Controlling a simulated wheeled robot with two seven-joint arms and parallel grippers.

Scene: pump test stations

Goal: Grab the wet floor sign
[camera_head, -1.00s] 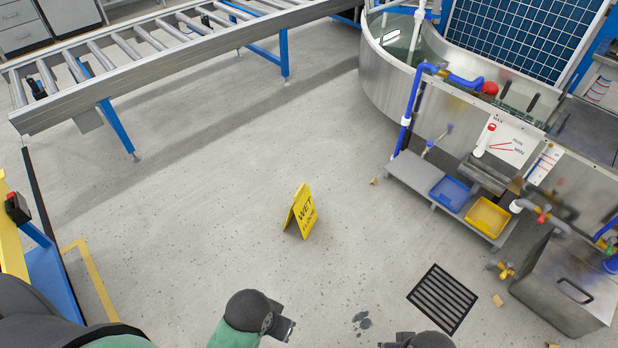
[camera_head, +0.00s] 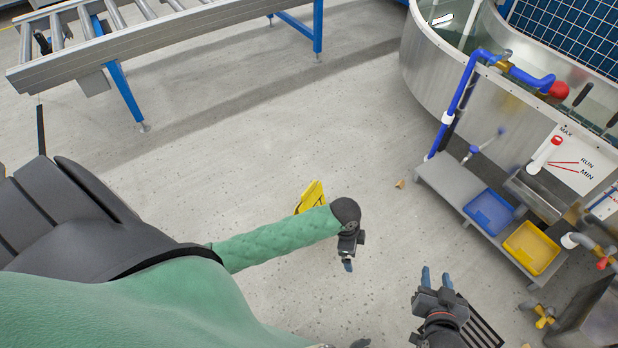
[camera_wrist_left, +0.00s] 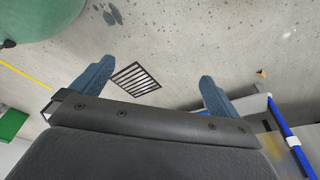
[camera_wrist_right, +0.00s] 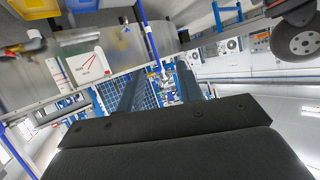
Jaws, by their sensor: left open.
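The yellow wet floor sign (camera_head: 311,194) stands on the grey floor in the head view. My left forearm covers most of it, so only its upper part shows. My left gripper (camera_head: 348,264) is to the right of the sign and nearer to me, pointing down. In the left wrist view the left gripper (camera_wrist_left: 153,84) has its blue fingers wide apart with nothing between them. The sign is not visible there. My right gripper (camera_head: 436,275) is farther right, with two separate blue fingertips. The right wrist view shows the right gripper (camera_wrist_right: 162,82) empty and apart.
A roller conveyor (camera_head: 125,50) stands at the upper left. A metal tank (camera_head: 440,75) and a low shelf with a blue tray (camera_head: 490,212) and a yellow tray (camera_head: 531,247) stand at the right. A floor drain (camera_head: 480,328) lies behind my right gripper.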

